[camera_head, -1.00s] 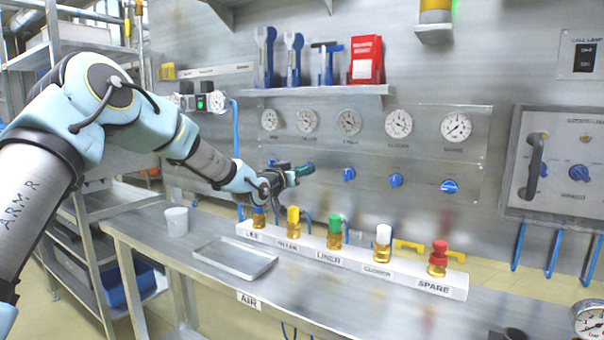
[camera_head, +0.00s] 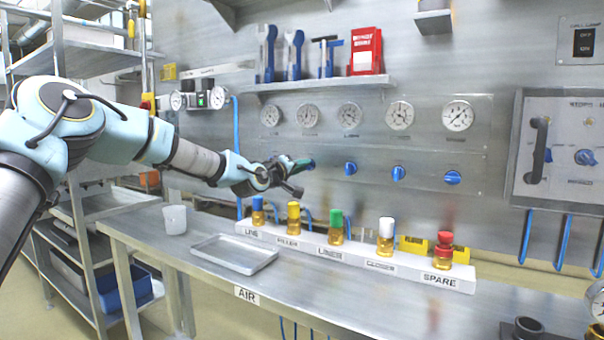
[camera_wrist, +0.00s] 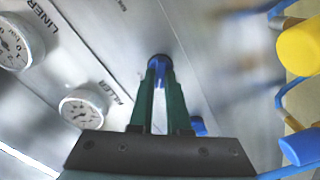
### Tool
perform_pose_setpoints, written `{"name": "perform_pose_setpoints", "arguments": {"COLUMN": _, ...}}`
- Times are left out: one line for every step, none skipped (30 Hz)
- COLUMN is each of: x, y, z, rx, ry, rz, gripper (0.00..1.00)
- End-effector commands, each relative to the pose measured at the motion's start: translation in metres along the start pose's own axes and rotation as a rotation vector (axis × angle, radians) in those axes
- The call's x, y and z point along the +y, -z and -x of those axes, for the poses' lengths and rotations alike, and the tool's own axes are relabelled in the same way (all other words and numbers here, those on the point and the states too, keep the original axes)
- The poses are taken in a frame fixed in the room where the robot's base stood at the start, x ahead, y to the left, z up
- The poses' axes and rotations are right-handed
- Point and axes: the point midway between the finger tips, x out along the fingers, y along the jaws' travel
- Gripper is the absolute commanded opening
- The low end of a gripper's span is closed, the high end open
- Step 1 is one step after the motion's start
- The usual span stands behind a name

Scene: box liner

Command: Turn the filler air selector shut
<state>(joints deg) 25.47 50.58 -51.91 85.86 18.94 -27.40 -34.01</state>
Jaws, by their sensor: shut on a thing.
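The filler air selector is a small blue knob (camera_wrist: 159,62) on the steel panel, below the gauge labelled FILLER (camera_wrist: 83,107) in the wrist view. My gripper (camera_wrist: 160,76) is shut on this knob, with a green finger on either side. In the head view my gripper (camera_head: 306,164) reaches the panel below the second gauge (camera_head: 307,115) from the left. There my fingers mostly hide the knob, and its pointing direction is unclear.
Blue knobs (camera_head: 351,168), (camera_head: 398,173) and (camera_head: 452,178) sit to the right. Another blue knob (camera_wrist: 198,126) is close beside my fingers. Below stands a white rack (camera_head: 360,262) of colour-capped bottles. A tray (camera_head: 235,255) and a white cup (camera_head: 175,219) are on the bench.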

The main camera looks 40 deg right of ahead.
Motion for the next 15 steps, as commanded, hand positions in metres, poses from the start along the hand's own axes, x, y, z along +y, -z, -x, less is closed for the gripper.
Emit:
{"name": "perform_pose_setpoints", "arguments": {"x": -0.0039, "y": -0.0011, "z": 0.0002, "rx": 0.002, "ry": 0.0, "rz": 0.045, "gripper": 0.0}}
{"name": "perform_pose_setpoints", "arguments": {"x": -0.0039, "y": -0.001, "z": 0.0003, "rx": 0.002, "ry": 0.0, "rz": 0.074, "gripper": 0.0}}
{"name": "perform_pose_setpoints", "arguments": {"x": -0.0043, "y": -0.0009, "z": 0.0003, "rx": 0.002, "ry": 0.0, "rz": 0.112, "gripper": 0.0}}
{"name": "perform_pose_setpoints", "arguments": {"x": -0.004, "y": -0.001, "z": 0.0002, "rx": 0.002, "ry": 0.0, "rz": 0.139, "gripper": 0.0}}
{"name": "perform_pose_setpoints", "arguments": {"x": -0.004, "y": -0.0011, "z": 0.0002, "rx": 0.002, "ry": -0.001, "rz": 0.168, "gripper": 0.0}}
{"name": "perform_pose_setpoints", "arguments": {"x": -0.0044, "y": -0.0011, "z": 0.0001, "rx": 0.002, "ry": 0.0, "rz": 0.204, "gripper": 0.0}}
{"name": "perform_pose_setpoints", "arguments": {"x": -0.0043, "y": -0.0012, "z": 0.0001, "rx": 0.002, "ry": -0.001, "rz": 0.231, "gripper": 0.0}}
{"name": "perform_pose_setpoints", "arguments": {"x": -0.005, "y": -0.001, "z": 0.0002, "rx": 0.002, "ry": 0.0, "rz": 0.259, "gripper": 0.0}}
{"name": "perform_pose_setpoints", "arguments": {"x": -0.0048, "y": -0.001, "z": 0.0002, "rx": 0.002, "ry": 0.0, "rz": 0.293, "gripper": 0.0}}
{"name": "perform_pose_setpoints", "arguments": {"x": -0.0047, "y": -0.001, "z": 0.0001, "rx": 0.002, "ry": -0.001, "rz": 0.318, "gripper": 0.0}}
{"name": "perform_pose_setpoints", "arguments": {"x": -0.0049, "y": -0.0011, "z": 0.0001, "rx": 0.002, "ry": 0.0, "rz": 0.343, "gripper": 0.0}}
{"name": "perform_pose_setpoints", "arguments": {"x": -0.0044, "y": -0.0013, "z": 0.0001, "rx": 0.002, "ry": -0.001, "rz": 0.372, "gripper": 0.0}}
{"name": "perform_pose_setpoints", "arguments": {"x": -0.0043, "y": -0.0014, "z": 0.0001, "rx": 0.001, "ry": -0.001, "rz": 0.395, "gripper": 0.0}}
{"name": "perform_pose_setpoints", "arguments": {"x": -0.0046, "y": -0.0013, "z": 0.0001, "rx": 0.001, "ry": 0.0, "rz": 0.417, "gripper": 0.0}}
{"name": "perform_pose_setpoints", "arguments": {"x": -0.0045, "y": -0.0013, "z": 0.0002, "rx": 0.001, "ry": 0.0, "rz": 0.443, "gripper": 0.0}}
